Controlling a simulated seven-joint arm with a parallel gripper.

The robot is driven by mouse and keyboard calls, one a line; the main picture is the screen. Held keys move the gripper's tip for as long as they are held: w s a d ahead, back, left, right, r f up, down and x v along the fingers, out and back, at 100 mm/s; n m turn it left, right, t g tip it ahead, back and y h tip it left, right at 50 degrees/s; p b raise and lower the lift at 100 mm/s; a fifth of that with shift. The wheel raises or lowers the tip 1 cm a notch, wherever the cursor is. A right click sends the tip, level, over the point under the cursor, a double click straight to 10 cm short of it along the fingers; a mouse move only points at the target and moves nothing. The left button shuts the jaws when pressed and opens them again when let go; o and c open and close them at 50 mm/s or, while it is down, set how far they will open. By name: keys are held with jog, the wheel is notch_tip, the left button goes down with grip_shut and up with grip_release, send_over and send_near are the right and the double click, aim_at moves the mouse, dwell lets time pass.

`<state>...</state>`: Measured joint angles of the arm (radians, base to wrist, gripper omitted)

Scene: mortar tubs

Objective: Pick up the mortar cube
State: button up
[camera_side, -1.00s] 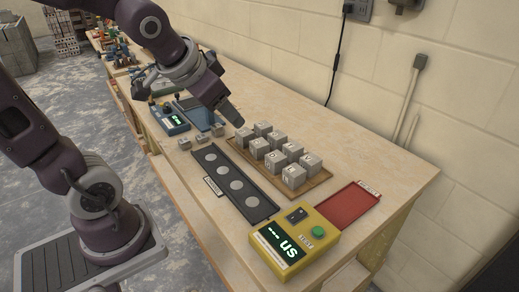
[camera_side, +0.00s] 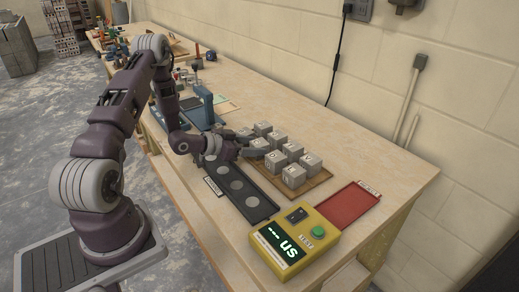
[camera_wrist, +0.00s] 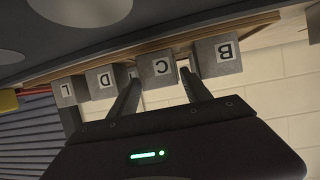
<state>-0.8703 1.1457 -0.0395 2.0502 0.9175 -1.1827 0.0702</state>
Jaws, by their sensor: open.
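Several grey mortar cubes stand in two rows on a wooden board (camera_side: 318,182) in the side view; one is the front cube (camera_side: 293,176). The wrist view shows cubes labelled B (camera_wrist: 221,56), C (camera_wrist: 157,68), D (camera_wrist: 103,78) and L (camera_wrist: 69,91). My gripper (camera_side: 246,151) is low and nearly level beside the near row, pointing at the cubes. In the wrist view my gripper (camera_wrist: 158,86) is open, its fingers on either side of cube C's front. Whether they touch cube C I cannot tell.
A dark strip with round grey discs (camera_side: 257,205) lies in front of the board. A yellow tester (camera_side: 295,243) and a red tray (camera_side: 347,206) are at the near right. A blue upright device (camera_side: 206,105) stands behind my arm.

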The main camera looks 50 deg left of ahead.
jog(key=shift+x, duration=1.25)
grip_shut()
jog(key=shift+r, duration=0.1)
